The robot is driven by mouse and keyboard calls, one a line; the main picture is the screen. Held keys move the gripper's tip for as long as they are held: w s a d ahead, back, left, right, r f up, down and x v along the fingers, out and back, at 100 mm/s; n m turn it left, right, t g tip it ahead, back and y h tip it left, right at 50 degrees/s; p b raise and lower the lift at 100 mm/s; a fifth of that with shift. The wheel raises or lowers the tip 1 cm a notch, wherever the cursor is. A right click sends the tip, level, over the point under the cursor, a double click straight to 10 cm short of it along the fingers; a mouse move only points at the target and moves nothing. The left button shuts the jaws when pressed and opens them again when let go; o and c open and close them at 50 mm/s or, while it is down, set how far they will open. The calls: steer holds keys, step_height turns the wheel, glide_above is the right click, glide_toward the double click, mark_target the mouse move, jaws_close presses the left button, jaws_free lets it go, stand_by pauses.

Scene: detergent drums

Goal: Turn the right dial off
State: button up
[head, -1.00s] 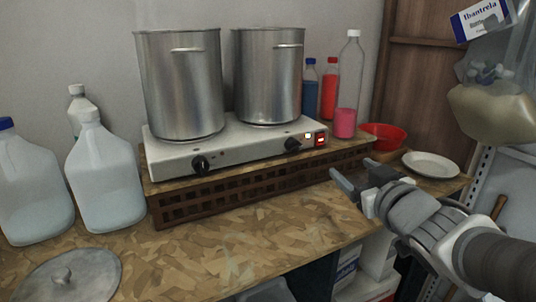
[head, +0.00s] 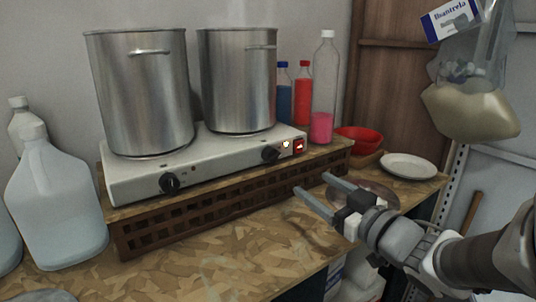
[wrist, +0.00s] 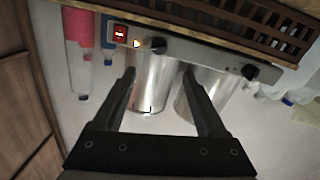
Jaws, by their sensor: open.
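The white two-burner hot plate (head: 216,165) stands on a brown slatted rack and bears two steel pots. Its right dial (head: 271,154) is a black knob near the right end of the front panel, beside a small white light and a red lit switch (head: 299,145). The left dial (head: 169,183) is a similar black knob. In the wrist view, turned upside down, the right dial (wrist: 158,45) shows between the open fingers, some way beyond them. My gripper (head: 312,188) is open and empty, in front of and right of the right dial, apart from it.
Two steel pots (head: 142,95) stand on the burners. Blue, red and pink bottles (head: 323,90) stand behind the right end. A red bowl (head: 358,140) and white plate (head: 408,166) are at the right. White jugs (head: 58,215) stand at the left. The front board is mostly clear.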

mark_target(276, 159)
steer(key=p+x, duration=0.4)
steer(key=x, duration=1)
steer(key=shift+w, duration=0.1)
steer(key=shift+r, duration=0.1)
jaws_close()
